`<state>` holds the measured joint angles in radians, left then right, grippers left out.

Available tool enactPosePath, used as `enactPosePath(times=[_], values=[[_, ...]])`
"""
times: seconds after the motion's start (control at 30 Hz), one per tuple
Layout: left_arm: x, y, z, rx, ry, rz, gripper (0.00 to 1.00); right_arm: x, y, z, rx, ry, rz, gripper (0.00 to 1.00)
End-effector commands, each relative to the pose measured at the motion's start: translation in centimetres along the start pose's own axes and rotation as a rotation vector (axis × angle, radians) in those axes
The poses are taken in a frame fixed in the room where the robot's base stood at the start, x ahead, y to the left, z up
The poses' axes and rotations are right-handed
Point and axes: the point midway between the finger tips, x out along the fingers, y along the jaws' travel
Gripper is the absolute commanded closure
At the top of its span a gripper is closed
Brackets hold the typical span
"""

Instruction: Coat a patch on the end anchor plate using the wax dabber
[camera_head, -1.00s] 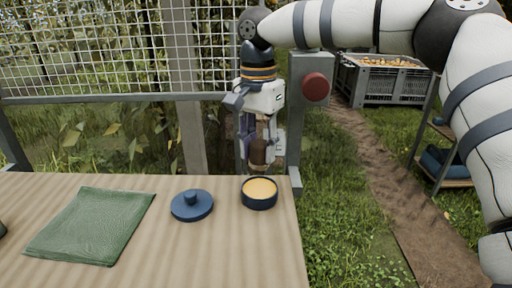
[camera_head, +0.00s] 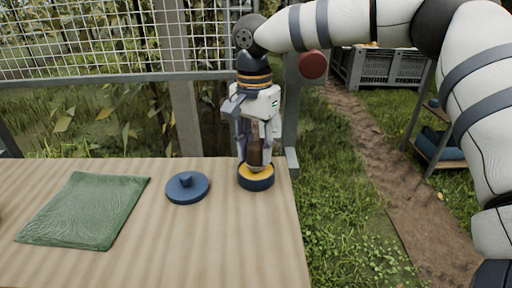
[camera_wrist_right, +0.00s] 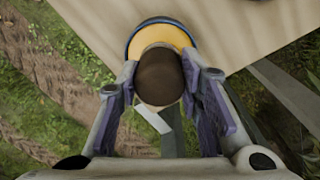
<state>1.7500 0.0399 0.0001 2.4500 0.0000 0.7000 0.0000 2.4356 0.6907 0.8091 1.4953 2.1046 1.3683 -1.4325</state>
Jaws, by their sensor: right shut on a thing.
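My right gripper (camera_head: 255,156) is shut on the brown wax dabber (camera_head: 254,153) and holds it upright over the wax pot (camera_head: 256,184). The pot is round and dark blue, with yellow wax inside, near the table's far right corner. The dabber's lower end is at the wax, but I cannot tell whether it touches. In the right wrist view the dabber (camera_wrist_right: 160,78) sits between the two fingers and covers part of the wax pot (camera_wrist_right: 155,22). A grey post with a red disc (camera_head: 313,64) stands behind the table; I cannot tell whether it bears the anchor plate. My left gripper is not in view.
A blue lid (camera_head: 187,188) lies on the wooden table (camera_head: 200,250) left of the pot. A green cloth (camera_head: 84,210) lies further left. A wire mesh fence (camera_head: 80,35) stands behind. A grey crate (camera_head: 380,68) and a shelf (camera_head: 440,150) stand at right, by a dirt path.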

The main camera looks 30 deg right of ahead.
Motion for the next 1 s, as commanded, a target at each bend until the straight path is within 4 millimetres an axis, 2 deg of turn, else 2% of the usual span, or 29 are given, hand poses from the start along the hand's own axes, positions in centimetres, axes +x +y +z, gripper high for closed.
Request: enactPosePath(times=[1.0], values=[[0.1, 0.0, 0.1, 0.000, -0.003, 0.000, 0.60, 1.0, 0.0, 0.0, 0.000, 0.000, 0.000, 0.89]])
